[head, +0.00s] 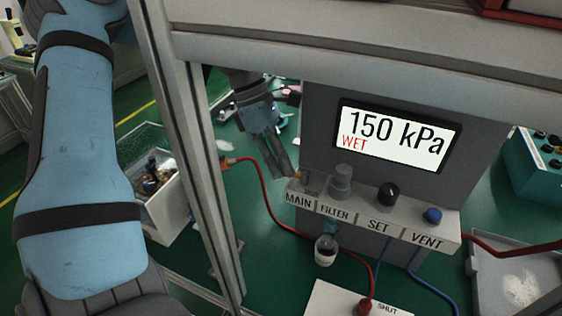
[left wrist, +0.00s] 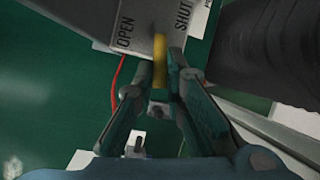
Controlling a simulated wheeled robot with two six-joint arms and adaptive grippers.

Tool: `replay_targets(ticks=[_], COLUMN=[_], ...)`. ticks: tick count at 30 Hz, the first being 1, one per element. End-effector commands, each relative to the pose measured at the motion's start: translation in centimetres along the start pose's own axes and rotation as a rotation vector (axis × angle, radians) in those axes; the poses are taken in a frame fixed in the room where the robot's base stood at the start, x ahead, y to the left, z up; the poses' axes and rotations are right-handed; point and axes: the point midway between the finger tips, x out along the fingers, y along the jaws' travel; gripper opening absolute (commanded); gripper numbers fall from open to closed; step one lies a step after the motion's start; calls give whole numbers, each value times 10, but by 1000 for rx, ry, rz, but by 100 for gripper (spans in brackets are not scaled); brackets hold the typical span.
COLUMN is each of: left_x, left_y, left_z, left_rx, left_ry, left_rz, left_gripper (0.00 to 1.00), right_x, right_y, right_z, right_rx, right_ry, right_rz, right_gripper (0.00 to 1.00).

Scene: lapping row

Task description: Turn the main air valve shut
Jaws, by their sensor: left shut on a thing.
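The grey regulator panel (head: 375,215) carries the labels MAIN, FILTER, SET and VENT. My left gripper (head: 284,172) reaches down to its MAIN end. In the left wrist view the main air valve's yellow lever (left wrist: 160,65) stands between the two fingers of my left gripper (left wrist: 158,92), which is shut on it. The lever lies between the printed words OPEN and SHUT on the grey block (left wrist: 145,25). In the head view the lever is mostly hidden by the fingers. My right gripper is not in view.
The display (head: 395,137) reads 150 kPa and WET. A grey filter knob (head: 340,182), black SET knob (head: 388,193) and blue VENT knob (head: 432,215) stand to the right. A red hose (head: 268,195) runs below. A grey frame post (head: 190,130) stands left of the panel.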

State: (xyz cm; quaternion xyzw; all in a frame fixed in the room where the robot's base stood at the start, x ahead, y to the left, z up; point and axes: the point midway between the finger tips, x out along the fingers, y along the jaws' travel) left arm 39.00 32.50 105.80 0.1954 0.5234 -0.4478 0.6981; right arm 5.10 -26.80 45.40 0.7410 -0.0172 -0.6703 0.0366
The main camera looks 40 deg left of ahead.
Motion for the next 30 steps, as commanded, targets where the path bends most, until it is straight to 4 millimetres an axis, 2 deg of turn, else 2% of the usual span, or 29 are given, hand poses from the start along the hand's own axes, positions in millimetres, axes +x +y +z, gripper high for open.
replay_targets(ticks=[17,30], left_x=[2,8], left_y=[-5,-20], left_z=[-1,0], left_rx=[-97,-393], left_ry=[-26,-92], left_rz=[43,169], left_gripper=[0,0], right_x=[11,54], right_y=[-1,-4], right_z=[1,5], right_rx=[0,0], right_ry=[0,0], right_rz=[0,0], right_gripper=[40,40])
